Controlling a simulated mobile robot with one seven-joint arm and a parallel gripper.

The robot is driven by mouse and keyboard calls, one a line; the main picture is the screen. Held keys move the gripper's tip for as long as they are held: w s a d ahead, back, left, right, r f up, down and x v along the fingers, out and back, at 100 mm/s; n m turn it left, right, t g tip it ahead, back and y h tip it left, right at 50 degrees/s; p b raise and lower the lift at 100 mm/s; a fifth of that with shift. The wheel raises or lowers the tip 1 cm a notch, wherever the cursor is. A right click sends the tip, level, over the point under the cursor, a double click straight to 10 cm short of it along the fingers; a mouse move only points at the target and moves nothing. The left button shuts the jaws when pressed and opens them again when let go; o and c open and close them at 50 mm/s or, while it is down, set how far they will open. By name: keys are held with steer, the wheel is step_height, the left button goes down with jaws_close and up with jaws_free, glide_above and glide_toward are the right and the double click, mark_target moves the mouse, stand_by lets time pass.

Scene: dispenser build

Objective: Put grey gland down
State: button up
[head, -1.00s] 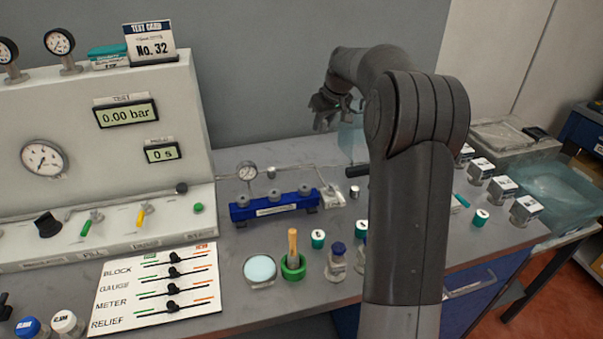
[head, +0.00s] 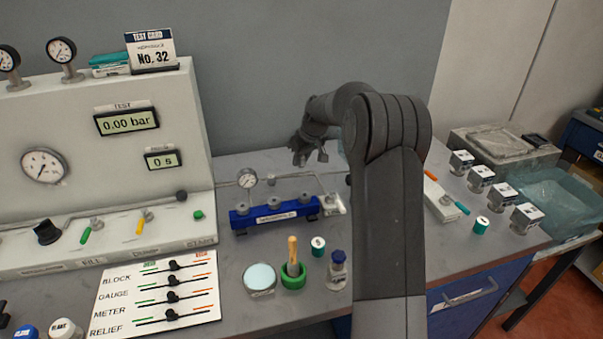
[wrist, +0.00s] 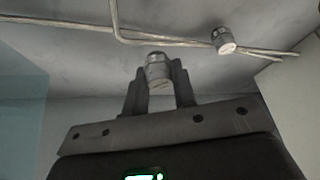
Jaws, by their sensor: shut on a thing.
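My gripper (head: 311,158) hangs over the back of the bench, behind the blue manifold block (head: 275,213). In the wrist view my gripper (wrist: 159,75) is shut on the grey gland (wrist: 157,68), a small metal cylinder held upright between the fingertips. The gland cannot be made out in the head view. Thin metal pipes (wrist: 170,41) run just beyond the gland in the wrist view. A similar grey fitting (wrist: 224,41) is by the pipes, right of the held gland. I cannot tell whether the held gland touches anything.
A green pot (head: 293,276) with a wooden-handled tool, a pale round dish (head: 260,278) and a blue-capped bottle (head: 337,270) stand in front. The test panel (head: 90,130) rises on the left. My arm hides part of the bench.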

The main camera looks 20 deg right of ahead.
mark_target(302, 180)
steer(key=shift+f, duration=2.65)
steer(key=shift+f, duration=0.1)
steer(key=o, duration=1)
steer(key=shift+c, duration=0.2)
